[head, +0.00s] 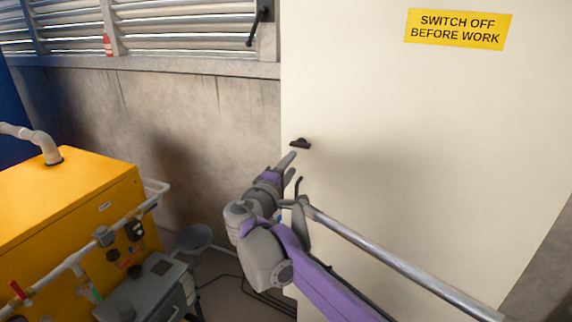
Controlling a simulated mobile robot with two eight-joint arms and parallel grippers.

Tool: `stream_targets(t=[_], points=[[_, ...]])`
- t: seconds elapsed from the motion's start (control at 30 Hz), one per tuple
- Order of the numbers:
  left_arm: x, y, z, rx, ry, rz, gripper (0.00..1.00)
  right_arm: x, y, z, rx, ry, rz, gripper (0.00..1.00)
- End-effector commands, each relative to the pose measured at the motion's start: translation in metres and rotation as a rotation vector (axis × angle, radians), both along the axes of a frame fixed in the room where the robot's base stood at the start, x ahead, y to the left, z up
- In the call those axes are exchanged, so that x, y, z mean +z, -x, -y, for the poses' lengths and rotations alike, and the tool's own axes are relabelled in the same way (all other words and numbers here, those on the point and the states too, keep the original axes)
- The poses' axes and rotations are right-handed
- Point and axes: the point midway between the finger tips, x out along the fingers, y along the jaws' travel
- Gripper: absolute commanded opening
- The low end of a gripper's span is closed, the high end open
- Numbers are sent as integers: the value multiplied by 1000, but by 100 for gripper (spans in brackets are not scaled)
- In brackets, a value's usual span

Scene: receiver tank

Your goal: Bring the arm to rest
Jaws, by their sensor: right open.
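My right arm, purple and grey, reaches up from the bottom of the head view. Its gripper (292,166) is open and points up toward the left edge of a large cream panel (420,130). Nothing shows between the fingers. My left gripper is not in view.
A metal rail (400,266) runs close beside my right arm, in front of the panel. A yellow machine (70,205) with pipes and a grey box (148,290) stand at left. A yellow sign (458,28) reads "SWITCH OFF BEFORE WORK". A louvred window (185,28) is behind.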

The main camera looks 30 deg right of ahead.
Motion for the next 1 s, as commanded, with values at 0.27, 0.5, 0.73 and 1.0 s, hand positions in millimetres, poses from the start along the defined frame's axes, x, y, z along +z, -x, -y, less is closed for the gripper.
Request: stream_targets(t=[0.27,0.5,0.73,1.0], points=[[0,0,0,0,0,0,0,-5,5,2,-4,-22,-3,45],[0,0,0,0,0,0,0,-84,77,4,-53,-387,-48,45],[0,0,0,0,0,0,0,-200,177,-40,-106,-928,-105,45],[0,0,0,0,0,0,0,-283,255,-116,-128,-1426,-141,45]])
